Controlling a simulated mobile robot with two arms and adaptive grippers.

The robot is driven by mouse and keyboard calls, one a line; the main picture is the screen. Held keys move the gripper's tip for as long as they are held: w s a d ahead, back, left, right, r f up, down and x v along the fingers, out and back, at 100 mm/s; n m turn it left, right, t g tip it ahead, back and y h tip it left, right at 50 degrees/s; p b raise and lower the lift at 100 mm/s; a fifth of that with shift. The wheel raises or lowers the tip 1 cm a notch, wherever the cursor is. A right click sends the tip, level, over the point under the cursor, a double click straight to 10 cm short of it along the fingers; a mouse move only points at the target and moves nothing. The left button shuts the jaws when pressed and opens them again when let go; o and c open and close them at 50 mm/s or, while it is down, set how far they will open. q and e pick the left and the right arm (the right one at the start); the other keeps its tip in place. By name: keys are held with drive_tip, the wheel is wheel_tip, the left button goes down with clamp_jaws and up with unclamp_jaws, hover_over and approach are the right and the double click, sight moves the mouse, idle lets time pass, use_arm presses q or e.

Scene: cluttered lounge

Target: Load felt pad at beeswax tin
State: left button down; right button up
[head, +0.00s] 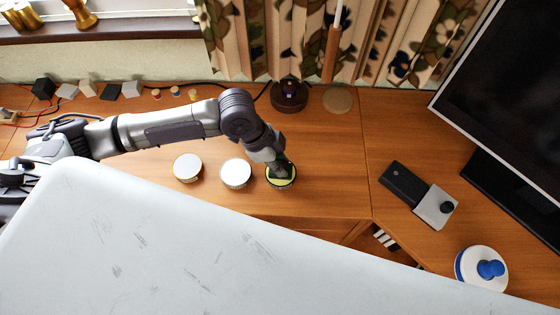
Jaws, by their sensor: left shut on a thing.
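The open tin (282,187) with a yellowish inside, which looks like the beeswax tin, stands on the wooden desk at the right end of a row of three round tins. My left gripper (280,172) points down into this tin and is shut on a small dark thing, which looks like the felt pad. The gripper and wrist hide most of the pad, so I cannot tell whether it touches the wax. The other two tins, a left one (187,168) and a middle one (236,173), show pale round tops. My right gripper is not in view.
A black and grey device (405,184), a white round thing with a blue knob (482,268) and a monitor (505,95) are at the right. Small blocks (88,88) line the back left.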

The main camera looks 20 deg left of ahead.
sight(280, 163)
use_arm(q)
drive_tip(key=shift+s+f+p, duration=0.1)
drive_tip(key=shift+f+p, duration=0.05)
drive_tip(key=shift+p, duration=0.25)
idle(1.4)
wheel_tip(280, 163, up, 7)
drive_tip(key=p, duration=0.8)
drive_tip(key=shift+r, duration=0.2)
idle(0.7)
